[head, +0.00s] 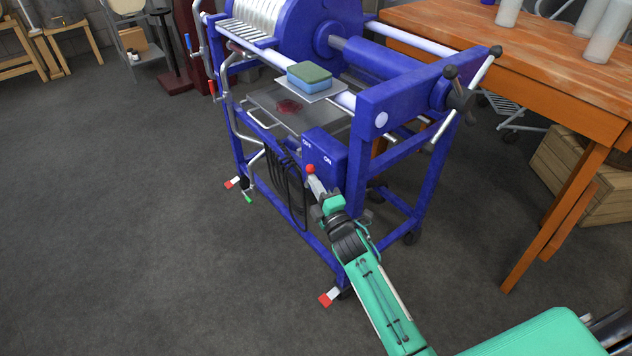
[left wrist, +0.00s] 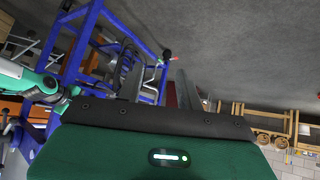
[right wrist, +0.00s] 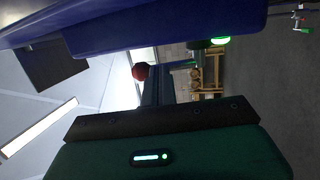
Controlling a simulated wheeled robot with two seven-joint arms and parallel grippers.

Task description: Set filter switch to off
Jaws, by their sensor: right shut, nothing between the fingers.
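The filter switch is a blue box (head: 325,150) on the near end of the blue filter press, with OFF at the left and ON at the right in white. Its red ball knob (head: 310,168) shows below the lettering; which setting it marks I cannot tell. My right gripper (head: 315,185) is shut and empty, its tips close to the knob; contact is unclear. In the right wrist view the knob (right wrist: 140,72) shows just left of the shut fingertips (right wrist: 157,80). My left gripper (left wrist: 158,85) is open and empty, and is out of the head view.
The blue press frame (head: 420,185) stands around the switch, with dark cables hanging below it. A sponge (head: 310,76) lies on a plate on the press. An orange wooden table (head: 540,60) and a wooden crate (head: 575,185) stand right. The floor left is clear.

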